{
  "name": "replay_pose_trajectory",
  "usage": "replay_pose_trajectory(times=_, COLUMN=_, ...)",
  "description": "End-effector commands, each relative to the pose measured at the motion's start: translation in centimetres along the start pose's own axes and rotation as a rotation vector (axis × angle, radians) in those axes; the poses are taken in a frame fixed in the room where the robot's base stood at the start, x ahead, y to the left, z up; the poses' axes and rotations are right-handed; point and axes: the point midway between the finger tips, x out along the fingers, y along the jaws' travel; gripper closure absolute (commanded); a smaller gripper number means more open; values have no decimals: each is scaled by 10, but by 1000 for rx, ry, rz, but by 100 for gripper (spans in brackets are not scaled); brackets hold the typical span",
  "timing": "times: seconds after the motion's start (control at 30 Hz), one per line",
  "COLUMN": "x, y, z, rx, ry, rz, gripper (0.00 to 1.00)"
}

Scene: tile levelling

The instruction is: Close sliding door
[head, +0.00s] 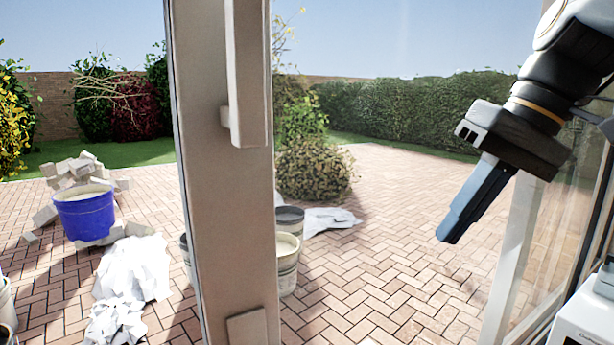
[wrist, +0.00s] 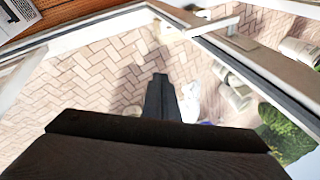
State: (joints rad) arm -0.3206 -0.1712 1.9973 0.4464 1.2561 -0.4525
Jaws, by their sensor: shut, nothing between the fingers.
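The sliding door's upright beige edge (head: 222,200) stands left of the middle in the head view, with a long vertical handle (head: 246,75) on it. A wide gap with the patio behind it lies between this edge and a white post (head: 517,230) at the right. My gripper (head: 449,236) is on the right, pointing down and left, shut and empty. It is clear of the door edge and handle. In the wrist view the shut fingers (wrist: 160,78) point over the paving, and the door edge (wrist: 262,72) runs diagonally at the right, apart from them.
Beyond the door are brick paving (head: 400,260), a blue bucket (head: 85,212), white crumpled sheets (head: 133,268), a pale bucket (head: 287,262) and a pile of blocks (head: 75,172). A bush (head: 313,168) and hedge (head: 410,108) stand farther back. A white box (head: 585,320) is at lower right.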

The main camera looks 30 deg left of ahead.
Motion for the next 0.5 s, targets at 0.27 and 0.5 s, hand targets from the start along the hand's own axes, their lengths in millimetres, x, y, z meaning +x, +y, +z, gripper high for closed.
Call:
replay_pose_trajectory(times=0.27, x=-97, y=-147, z=-7, rx=-408, ry=36, rz=-217, gripper=100)
replay_pose_trajectory(times=0.5, x=-99, y=-166, z=-3, rx=-462, ry=35, rz=-246, gripper=100)
